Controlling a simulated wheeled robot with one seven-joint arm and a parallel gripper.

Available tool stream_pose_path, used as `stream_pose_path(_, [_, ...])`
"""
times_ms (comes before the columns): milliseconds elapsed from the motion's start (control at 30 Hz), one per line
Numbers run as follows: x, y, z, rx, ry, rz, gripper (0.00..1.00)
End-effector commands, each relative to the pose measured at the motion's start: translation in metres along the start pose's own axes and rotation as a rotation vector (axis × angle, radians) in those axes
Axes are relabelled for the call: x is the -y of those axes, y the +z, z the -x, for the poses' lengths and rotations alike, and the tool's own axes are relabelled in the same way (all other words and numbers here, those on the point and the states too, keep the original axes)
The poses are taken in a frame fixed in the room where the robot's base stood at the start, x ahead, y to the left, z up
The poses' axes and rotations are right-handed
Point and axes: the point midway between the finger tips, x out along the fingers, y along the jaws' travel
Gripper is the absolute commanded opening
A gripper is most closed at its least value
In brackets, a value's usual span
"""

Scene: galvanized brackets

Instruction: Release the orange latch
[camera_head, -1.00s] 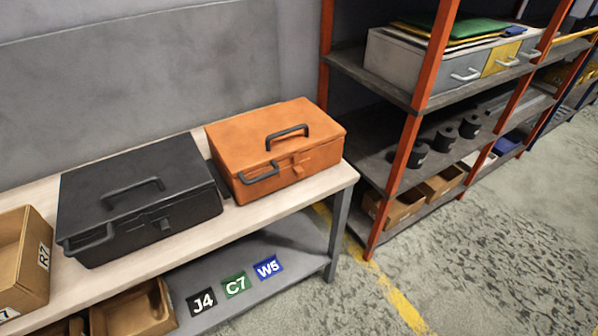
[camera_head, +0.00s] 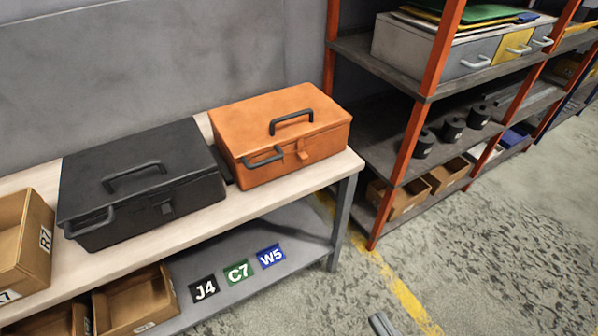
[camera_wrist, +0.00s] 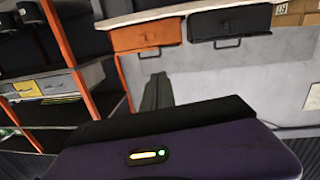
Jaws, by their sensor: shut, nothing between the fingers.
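The orange case (camera_head: 245,125) stands closed on the right end of the bench, with a dark handle on its lid and another on its front. Its orange latch (camera_head: 302,153) is a small tab at the front, right of the front handle. The case also shows in the wrist view (camera_wrist: 135,38), at the top and left of the black case; I cannot make out the latch there. My gripper (camera_wrist: 157,76) is shut and empty, well away from the case. In the head view, only a grey piece, likely my arm, shows at the bottom edge.
A closed black case (camera_head: 130,170) stands left of the orange one. The bench (camera_head: 300,190) has a lower shelf with labels and cardboard bins (camera_head: 135,305). An orange-post rack (camera_head: 412,140) stands to the right. The floor before the bench's right end is clear.

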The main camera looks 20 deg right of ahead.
Motion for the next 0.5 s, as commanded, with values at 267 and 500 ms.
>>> stream_pose_path(267, [0.015, 0.015, -0.076, -0.093, -0.031, 0.200, 0.00])
stream_pose_path(500, [0.027, 0.021, -0.146, -0.140, -0.026, 0.428, 0.00])
